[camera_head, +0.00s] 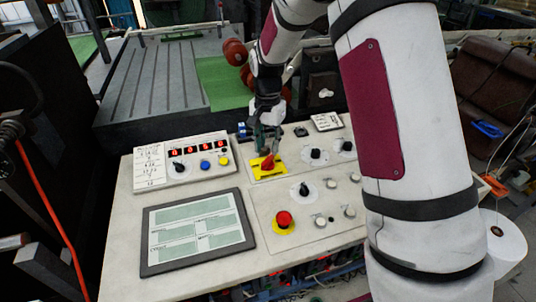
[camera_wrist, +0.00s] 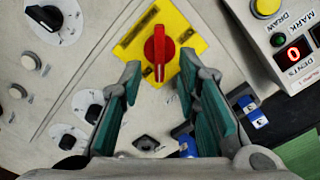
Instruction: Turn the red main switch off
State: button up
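The red main switch (camera_head: 268,162) is a red rotary handle on a yellow plate (camera_head: 256,174) on the light control panel. In the wrist view the red handle (camera_wrist: 159,52) stands lengthwise up and down the picture, on the yellow plate (camera_wrist: 188,30). My gripper (camera_head: 266,145) is just behind and above the switch in the head view. In the wrist view its two teal-padded fingers (camera_wrist: 159,75) are apart, one to each side below the handle, with nothing between them. They do not appear to touch the handle.
A red mushroom button (camera_head: 284,219), a framed screen (camera_head: 197,231) and a display box (camera_head: 196,157) with coloured buttons are on the panel. Black knobs (camera_head: 317,154) lie right of the switch. Blue rocker switches (camera_wrist: 252,111) sit near the right finger in the wrist view.

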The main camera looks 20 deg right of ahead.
aim_at(268, 158)
jog(key=shift+f+p, duration=0.3)
jog(key=shift+f, duration=1.95)
grip_shut()
